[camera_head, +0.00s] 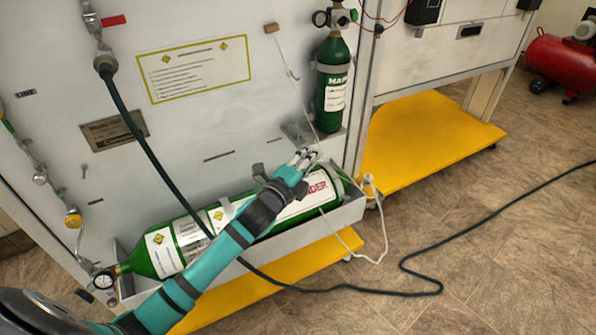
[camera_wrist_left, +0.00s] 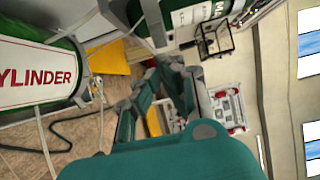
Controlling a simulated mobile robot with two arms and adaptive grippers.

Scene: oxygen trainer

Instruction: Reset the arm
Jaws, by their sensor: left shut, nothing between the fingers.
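My left gripper (camera_head: 304,158) reaches in from the lower left on a teal arm. It is shut and empty, in front of the panel, above the right part of the large green cylinder (camera_head: 163,252) in the head view. The left wrist view shows its fingers (camera_wrist_left: 152,82) and the large cylinder's "CYLINDER" label (camera_wrist_left: 38,75) at the left. A small green cylinder (camera_head: 333,80) hangs upright on the panel, up and right of the gripper. I cannot tell whether the gripper touches anything. My right gripper is not in view.
A dark hose (camera_head: 150,150) hangs from a panel valve and runs across the floor. A thin white cord (camera_head: 293,80) hangs close to the gripper. A grey tray (camera_head: 350,213) holds the large cylinder.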

